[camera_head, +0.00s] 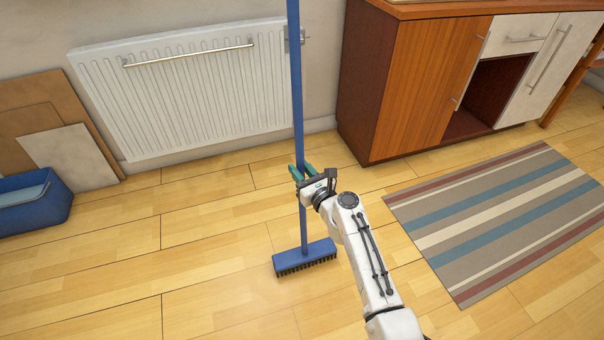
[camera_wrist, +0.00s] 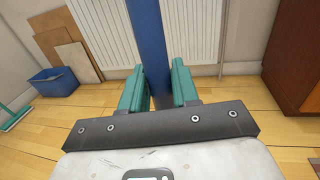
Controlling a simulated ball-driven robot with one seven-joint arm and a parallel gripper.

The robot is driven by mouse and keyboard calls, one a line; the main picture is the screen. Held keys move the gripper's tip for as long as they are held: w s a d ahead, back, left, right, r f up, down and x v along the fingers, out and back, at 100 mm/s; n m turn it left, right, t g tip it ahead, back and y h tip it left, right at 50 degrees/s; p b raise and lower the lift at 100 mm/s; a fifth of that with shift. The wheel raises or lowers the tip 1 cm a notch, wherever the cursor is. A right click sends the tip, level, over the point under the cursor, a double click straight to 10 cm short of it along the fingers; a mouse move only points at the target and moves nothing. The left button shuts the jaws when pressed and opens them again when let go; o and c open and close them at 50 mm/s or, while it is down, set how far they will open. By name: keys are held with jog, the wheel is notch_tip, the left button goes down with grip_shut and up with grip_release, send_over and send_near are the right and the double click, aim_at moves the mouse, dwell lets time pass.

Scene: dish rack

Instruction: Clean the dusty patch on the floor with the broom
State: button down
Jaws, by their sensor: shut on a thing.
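The blue broom (camera_head: 305,257) stands upright near the middle of the head view, its long handle running up past the top edge. Its wide brush head with dark bristles is at floor level; I cannot tell whether it presses on the boards. My gripper (camera_head: 303,170), with teal fingers, is shut on the handle above the brush head. In the wrist view the blue handle (camera_wrist: 150,45) passes between the two fingers (camera_wrist: 158,78). The dusty patch does not stand out clearly on the wooden floor (camera_head: 215,275).
A white radiator (camera_head: 190,85) is on the wall behind. A wooden cabinet (camera_head: 415,85) and a striped rug (camera_head: 500,220) are to the right. A blue bin (camera_head: 35,205) and leaning boards (camera_head: 65,150) are left. A teal-edged item (camera_wrist: 17,116) shows in the wrist view. Front-left floor is clear.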

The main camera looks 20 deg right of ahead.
aim_at(302, 155)
jog(key=w+b, duration=0.5)
jog(key=w, duration=0.3)
jog(key=shift+w, duration=0.25)
dwell(0.7)
jog(key=shift+r, duration=0.2)
notch_tip(302, 155, up, 6)
jog(key=p, duration=0.5)
jog(key=shift+f+p, duration=0.1)
jog(key=shift+p, duration=0.25)
dwell(0.3)
jog(key=shift+s, duration=0.1)
jog(key=shift+s+p, duration=3.05)
jog(key=shift+s, duration=0.8)
jog(key=s+p, duration=0.3)
jog(key=s, duration=0.5)
